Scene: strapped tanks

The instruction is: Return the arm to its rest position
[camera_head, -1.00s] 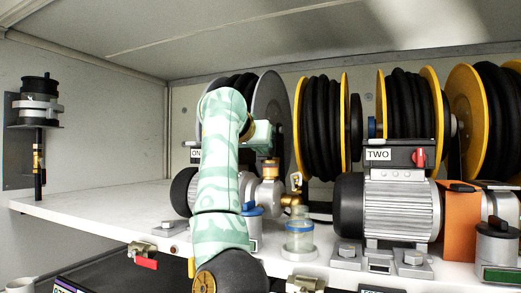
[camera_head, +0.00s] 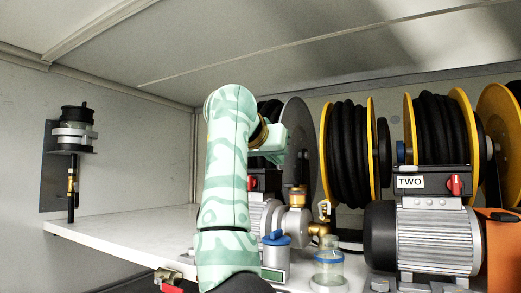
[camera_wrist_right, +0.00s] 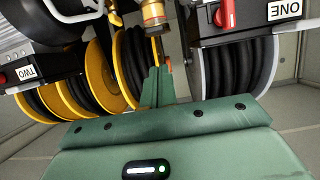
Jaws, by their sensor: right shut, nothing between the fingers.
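My right arm (camera_head: 226,170), pale green with a marbled pattern, rises in the middle of the head view. Its right gripper (camera_wrist_right: 158,85) shows best in the right wrist view, with narrow green fingers closed together and nothing between them. In the head view the wrist end bends away to the right, in front of the grey reel (camera_head: 298,140), and the fingertips are not clear. My left gripper is not in view.
Motor TWO (camera_head: 432,236) and yellow-rimmed hose reels (camera_head: 372,150) stand right of the arm. A blue-capped unit (camera_head: 275,252) and a clear jar (camera_head: 328,266) sit near the shelf front. A strapped black-topped canister (camera_head: 75,128) hangs left. The white shelf (camera_head: 140,228) is bare there.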

